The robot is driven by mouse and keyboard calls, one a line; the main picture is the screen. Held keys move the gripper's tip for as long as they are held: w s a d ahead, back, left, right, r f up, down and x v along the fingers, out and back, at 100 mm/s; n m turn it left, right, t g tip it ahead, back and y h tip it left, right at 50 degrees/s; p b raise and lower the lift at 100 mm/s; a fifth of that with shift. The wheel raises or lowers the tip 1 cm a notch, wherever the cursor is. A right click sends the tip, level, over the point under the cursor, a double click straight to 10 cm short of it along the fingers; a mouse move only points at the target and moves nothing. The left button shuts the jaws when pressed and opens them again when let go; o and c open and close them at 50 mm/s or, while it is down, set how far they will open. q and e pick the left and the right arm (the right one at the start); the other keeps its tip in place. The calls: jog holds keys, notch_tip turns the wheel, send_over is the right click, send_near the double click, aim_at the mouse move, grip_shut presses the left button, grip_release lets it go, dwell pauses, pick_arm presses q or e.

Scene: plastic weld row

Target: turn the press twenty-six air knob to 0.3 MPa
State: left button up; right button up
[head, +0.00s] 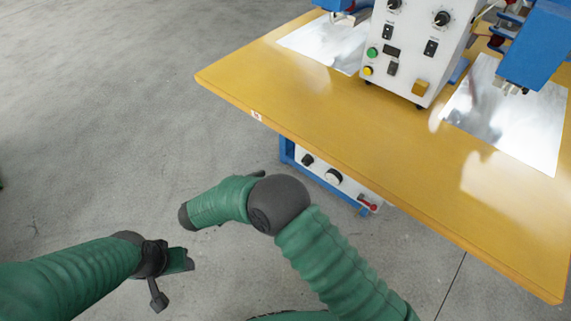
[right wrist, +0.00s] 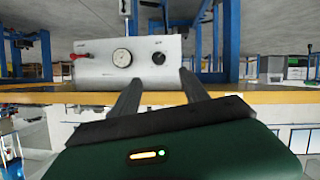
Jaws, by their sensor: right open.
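The white air panel (head: 322,176) hangs under the yellow table's front edge. It carries a black knob (head: 307,159), a round gauge (head: 333,177) and a red lever (head: 368,204). The right wrist view shows the panel (right wrist: 95,70) upside down, with the knob (right wrist: 158,58), gauge (right wrist: 122,57) and red lever (right wrist: 79,56). My right gripper (right wrist: 159,77) is open and empty; its fingers point at the panel, with the knob between and beyond the tips. The gauge reading is too small to tell. My left gripper (head: 172,278) is away from the panel, low at left.
The yellow table (head: 300,100) overhangs the panel; its edge (right wrist: 60,98) crosses close to my right fingers in the wrist view. A white control box (head: 412,50) with knobs and buttons stands on top, between blue press parts (head: 537,45). The grey floor at left is clear.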

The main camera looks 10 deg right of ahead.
aim_at(305, 163)
jog(key=b+x, duration=0.4)
jog(key=x, duration=1.2)
jog(key=shift+s+d+r, duration=0.1)
jog(key=shift+s+d, duration=0.05)
jog(key=shift+s, duration=0.05)
jog(key=shift+w+d, duration=0.2)
jog(key=shift+d, duration=0.1)
grip_shut()
